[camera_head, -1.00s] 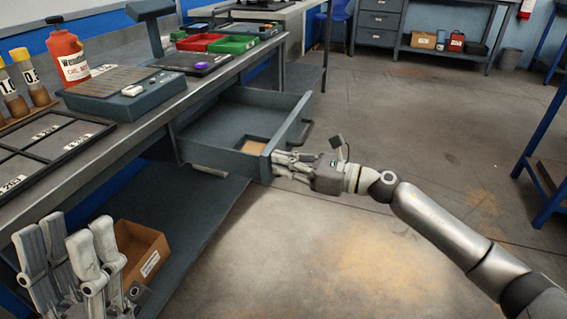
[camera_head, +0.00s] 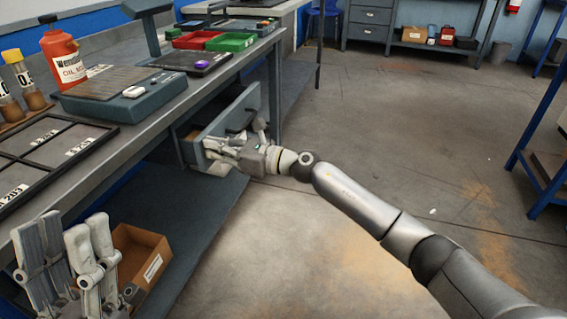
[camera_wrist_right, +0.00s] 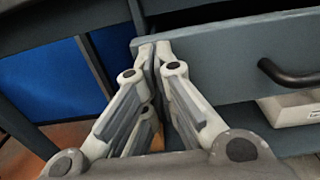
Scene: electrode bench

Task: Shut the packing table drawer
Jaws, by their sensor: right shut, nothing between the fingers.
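My left gripper (camera_head: 64,238) is open and empty at the lower left, away from the drawer.
The tabletop (camera_head: 135,130) holds a red bottle (camera_head: 60,58), a scale (camera_head: 125,90), and red and green trays (camera_head: 230,42). A cardboard box (camera_head: 138,255) sits on the lower shelf (camera_head: 205,215). The floor in front is clear.

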